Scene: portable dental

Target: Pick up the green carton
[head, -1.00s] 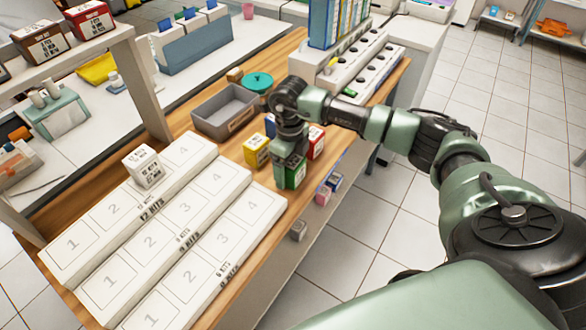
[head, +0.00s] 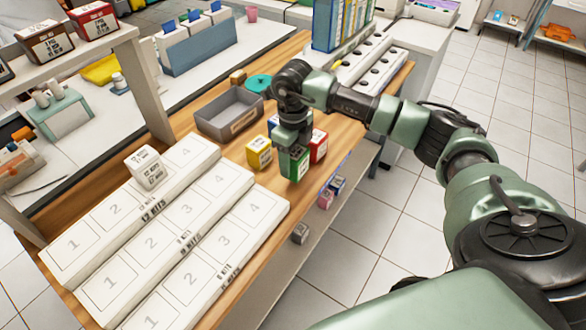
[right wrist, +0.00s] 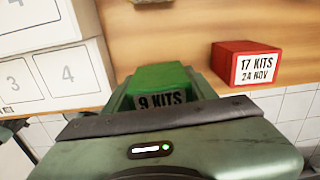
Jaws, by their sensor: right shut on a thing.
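The green carton (head: 295,165) is near the front edge of the wooden bench in the head view. My right gripper (head: 293,146) comes down on it from above and is shut on it. In the right wrist view the green carton (right wrist: 160,82) sits between the fingers, its "9 KITS" label partly hidden by my gripper. It appears slightly raised off the bench, though the gap beneath is hard to judge. My left gripper is not in view.
A red carton (head: 319,147) stands close to the right and a yellow carton (head: 259,153) to the left. A blue carton (head: 272,125) is behind. White numbered steps (head: 190,205) fill the left, with a white carton (head: 145,167) on top. A grey tray (head: 230,118) lies behind.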

